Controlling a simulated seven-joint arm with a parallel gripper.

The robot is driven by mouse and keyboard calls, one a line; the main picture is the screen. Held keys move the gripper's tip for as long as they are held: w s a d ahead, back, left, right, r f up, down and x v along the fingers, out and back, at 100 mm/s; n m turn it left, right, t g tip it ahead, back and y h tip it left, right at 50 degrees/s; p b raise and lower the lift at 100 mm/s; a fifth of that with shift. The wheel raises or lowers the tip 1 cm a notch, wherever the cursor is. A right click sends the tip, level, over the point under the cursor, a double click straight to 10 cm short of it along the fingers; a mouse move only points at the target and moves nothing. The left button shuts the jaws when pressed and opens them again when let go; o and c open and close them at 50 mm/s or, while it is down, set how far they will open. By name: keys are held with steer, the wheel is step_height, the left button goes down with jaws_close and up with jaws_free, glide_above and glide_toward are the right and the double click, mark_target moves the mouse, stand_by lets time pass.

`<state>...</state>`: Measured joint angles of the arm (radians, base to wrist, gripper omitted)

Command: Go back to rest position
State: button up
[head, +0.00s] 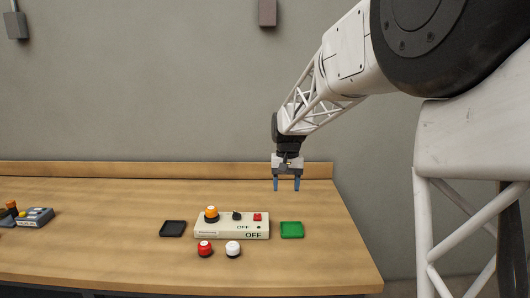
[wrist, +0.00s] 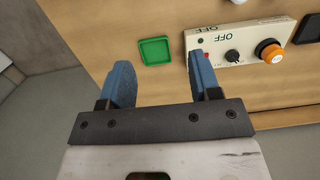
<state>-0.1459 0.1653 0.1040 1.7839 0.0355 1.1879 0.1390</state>
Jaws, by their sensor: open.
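My gripper (head: 287,184) hangs above the back right part of the table, fingers pointing down. Its two blue fingers are apart and nothing is between them; they also show in the wrist view (wrist: 160,80). The gripper is behind and above the control box and the green tray, touching neither.
A cream control box (head: 220,232) with an orange button (head: 211,213), a black knob (head: 236,216) and a red switch (head: 257,217) is on the wooden table (head: 110,255).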

steer(key=s+d+r+t, duration=0.1)
steer(key=s+d+r, duration=0.15)
steer(key=s, duration=0.55)
steer(key=s+d+r, duration=0.1)
steer(key=s+d, duration=0.2)
steer(key=s, duration=0.4)
steer(key=s+d+r+t, duration=0.1)
steer(key=s+d+r, duration=0.1)
steer(key=s, duration=0.6)
steer(key=s+d+f+t, duration=0.1)
steer(key=s+d+f, duration=0.1)
steer(key=s, duration=0.9)
steer(key=s+d+f, duration=0.2)
steer(key=s+f, duration=0.2)
steer(key=s, duration=0.6)
steer(key=shift+s+d+f+t, duration=0.15)
steer(key=shift+s+d+t, duration=0.05)
steer(key=shift+s+t, duration=0.2)
